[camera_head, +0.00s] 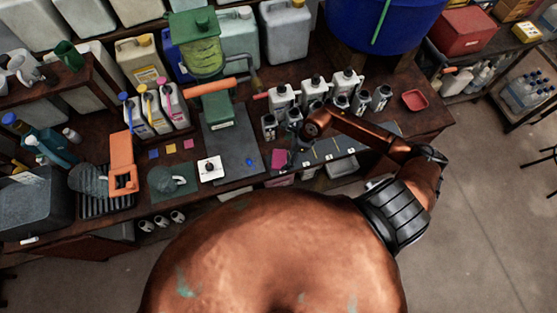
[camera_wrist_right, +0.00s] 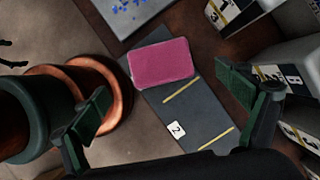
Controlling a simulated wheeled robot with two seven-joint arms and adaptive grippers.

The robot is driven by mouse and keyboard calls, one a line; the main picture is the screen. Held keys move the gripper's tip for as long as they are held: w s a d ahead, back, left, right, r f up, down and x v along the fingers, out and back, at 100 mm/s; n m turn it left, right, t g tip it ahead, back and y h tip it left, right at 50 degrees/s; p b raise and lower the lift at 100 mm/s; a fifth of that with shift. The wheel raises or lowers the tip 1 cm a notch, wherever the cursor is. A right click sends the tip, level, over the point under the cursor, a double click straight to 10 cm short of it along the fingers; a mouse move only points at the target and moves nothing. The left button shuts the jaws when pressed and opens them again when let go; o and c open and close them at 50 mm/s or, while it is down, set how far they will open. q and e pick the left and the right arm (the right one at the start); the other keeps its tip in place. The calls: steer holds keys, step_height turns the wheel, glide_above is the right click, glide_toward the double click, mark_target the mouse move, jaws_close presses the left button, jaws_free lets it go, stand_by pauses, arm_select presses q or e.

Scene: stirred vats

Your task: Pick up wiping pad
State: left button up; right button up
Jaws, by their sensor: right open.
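The wiping pad appears to be the pink rectangular pad (camera_wrist_right: 162,63). It lies flat across the end of a dark strip with yellow lines (camera_wrist_right: 195,108), and in the head view it shows near the bench's front edge (camera_head: 279,159). My right gripper (camera_wrist_right: 166,92) is open and empty. In the right wrist view the pad lies beyond the fingers, roughly between them, with no contact visible. In the head view my right gripper (camera_head: 297,148) is small and dark, just right of the pad, partly hidden by my copper arm. My left gripper is not in view.
Several white and grey bottles (camera_head: 283,98) stand behind the strip, close to my right gripper. A grey mat (camera_head: 229,150) lies left of the pad. A red tray (camera_head: 414,100) sits at the right. A green hand-cranked device (camera_head: 213,104) stands further left.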

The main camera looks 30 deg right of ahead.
mark_target(280, 159)
steer(key=x, duration=0.6)
steer(key=shift+f+p, duration=0.3)
steer(key=shift+f, duration=0.05)
steer(key=shift+c, duration=0.5)
steer(key=c, duration=0.9)
